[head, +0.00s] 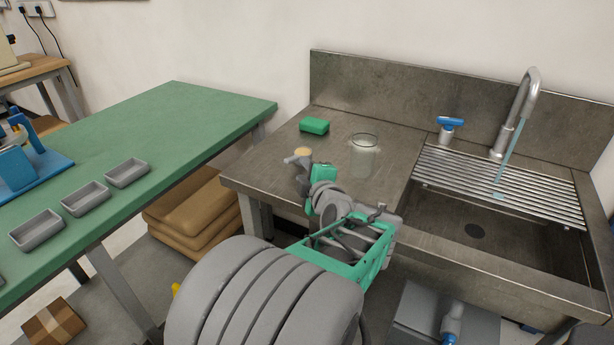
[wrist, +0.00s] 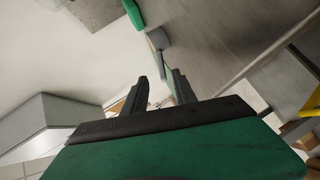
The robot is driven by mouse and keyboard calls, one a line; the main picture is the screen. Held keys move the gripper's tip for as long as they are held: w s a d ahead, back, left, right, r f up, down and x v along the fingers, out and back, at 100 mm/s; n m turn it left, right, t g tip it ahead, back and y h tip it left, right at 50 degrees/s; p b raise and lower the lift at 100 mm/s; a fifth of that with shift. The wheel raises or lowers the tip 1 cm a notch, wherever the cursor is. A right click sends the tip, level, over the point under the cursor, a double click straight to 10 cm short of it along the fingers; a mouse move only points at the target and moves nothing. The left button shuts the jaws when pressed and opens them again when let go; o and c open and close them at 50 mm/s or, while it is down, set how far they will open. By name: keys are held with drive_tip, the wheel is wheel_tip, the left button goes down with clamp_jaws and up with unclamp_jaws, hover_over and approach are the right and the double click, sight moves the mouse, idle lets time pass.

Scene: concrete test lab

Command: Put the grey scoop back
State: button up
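In the head view a small grey piece with a tan round top (head: 302,154) stands on the steel counter just beyond the end of my arm. I cannot tell if it is the grey scoop; no other scoop is clear. A small grey piece also shows in the wrist view (wrist: 157,38), ahead of my fingertips. My gripper (wrist: 158,76) has its two dark fingers apart, and I see nothing held between them. In the head view my arm reaches over the counter's front edge and partly hides the gripper.
A green sponge (head: 314,126) and a glass jar (head: 363,157) stand on the counter. The sink (head: 476,232), drying rack (head: 520,185) and tap (head: 519,110) are to the right. Several grey trays (head: 85,198) sit on the green table (head: 190,112) at left.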

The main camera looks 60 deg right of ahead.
drive_tip(key=shift+v, duration=1.2)
drive_tip(key=w+a+f+m+g+y, duration=0.1)
drive_tip(key=w+a+f+y, duration=0.25)
drive_tip(key=a, duration=0.35)
drive_tip(key=w+a+f+g+y, duration=0.1)
drive_tip(key=w+a+f+y, duration=0.2)
drive_tip(key=a, duration=0.4)
drive_tip(key=w+a+f+m+g+y, duration=0.1)
drive_tip(key=w+a+f+y, duration=0.15)
drive_tip(key=w+a, duration=0.35)
drive_tip(key=s+a+f+m+g, duration=0.2)
drive_tip(key=s+a, duration=0.3)
drive_tip(key=a, duration=0.5)
drive_tip(key=s+a+f+m+g, duration=0.2)
drive_tip(key=s+a+m+g, duration=0.1)
drive_tip(key=a, duration=0.6)
drive_tip(key=shift+s+a+g, duration=0.4)
drive_tip(key=shift+s+g, duration=0.5)
drive_tip(key=shift+s, duration=0.1)
drive_tip(key=shift+f, duration=0.15)
